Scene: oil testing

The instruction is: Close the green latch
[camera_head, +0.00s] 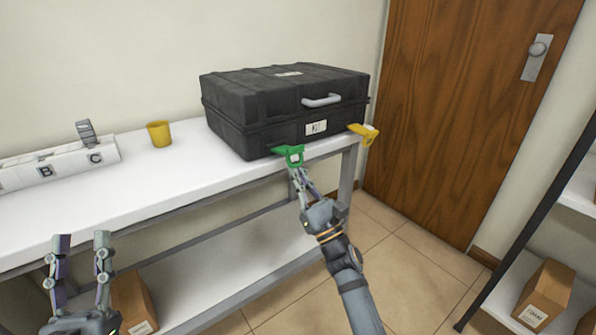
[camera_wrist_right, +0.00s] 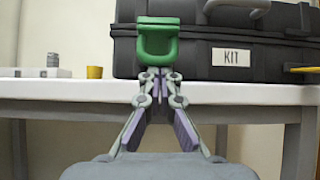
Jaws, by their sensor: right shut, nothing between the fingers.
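The black case (camera_head: 290,100) stands with its lid down on the white table. The green latch (camera_head: 290,154) sticks out from the case's lower front edge, near its left corner, at the table edge. In the right wrist view the green latch (camera_wrist_right: 158,42) hangs open as a loop, centred above my fingertips. My right gripper (camera_head: 297,174) is shut and empty, its tips just below the green latch; in the wrist view the tips (camera_wrist_right: 158,74) look close to its lower edge, and contact is unclear. My left gripper (camera_head: 82,240) is open and empty at the lower left.
A yellow latch (camera_head: 364,132) sticks out at the case's right front. A yellow cup (camera_head: 159,133) and a white rack marked with letters (camera_head: 60,166) stand left of the case. The lower shelf holds a brown box (camera_head: 133,300). A door (camera_head: 470,100) is behind.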

